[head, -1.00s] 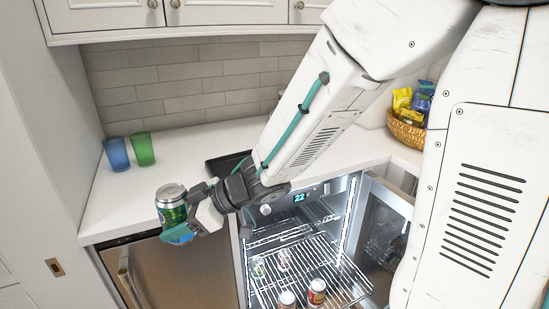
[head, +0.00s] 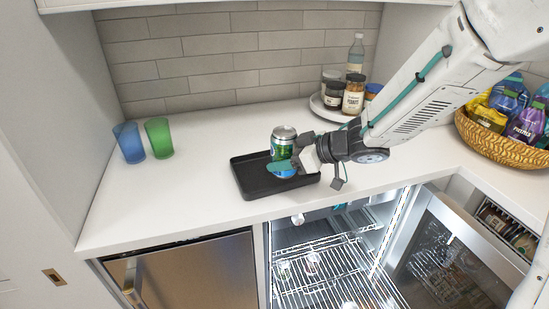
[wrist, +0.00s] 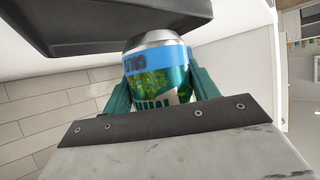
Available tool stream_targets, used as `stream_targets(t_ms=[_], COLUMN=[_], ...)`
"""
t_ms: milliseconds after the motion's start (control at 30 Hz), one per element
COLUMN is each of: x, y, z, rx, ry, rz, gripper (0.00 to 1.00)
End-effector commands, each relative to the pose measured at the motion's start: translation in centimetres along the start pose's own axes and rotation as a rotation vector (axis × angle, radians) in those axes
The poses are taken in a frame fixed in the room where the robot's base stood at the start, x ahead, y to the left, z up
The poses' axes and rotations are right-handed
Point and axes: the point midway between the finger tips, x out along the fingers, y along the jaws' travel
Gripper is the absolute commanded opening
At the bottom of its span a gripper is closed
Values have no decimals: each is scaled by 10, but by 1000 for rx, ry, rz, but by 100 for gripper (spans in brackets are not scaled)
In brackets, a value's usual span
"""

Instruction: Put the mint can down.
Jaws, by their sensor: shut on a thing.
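The mint can (head: 283,150), green with a blue band and silver ends, is upright in my gripper (head: 285,168). It is over the black tray (head: 245,189) on the counter. In the wrist view the can (wrist: 157,75) sits between the two teal fingers of my gripper (wrist: 158,88), which are shut on it. The tray (wrist: 120,35) shows close to the can's silver end there. I cannot tell whether the can touches the tray. The fingers hide part of the can's sides.
A blue cup (head: 129,142) and a green cup (head: 159,137) stand at the left. Jars (head: 353,94) and a bottle stand on a round tray behind. A snack basket (head: 495,144) is at the right. Below, the lit fridge's door (head: 450,250) is open. The counter left of the tray is clear.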

Motion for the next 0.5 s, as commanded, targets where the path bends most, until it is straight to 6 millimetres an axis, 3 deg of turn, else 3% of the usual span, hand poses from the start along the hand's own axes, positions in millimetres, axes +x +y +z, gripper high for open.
stream_targets(t_ms=[200, 467, 500], x=[35, 52, 56], y=[30, 45, 44], z=[-14, -21, -14], rx=[-2, -2, 2], ry=[1, 1, -1], rz=[-1, -3, -5], gripper=[24, 24, 24])
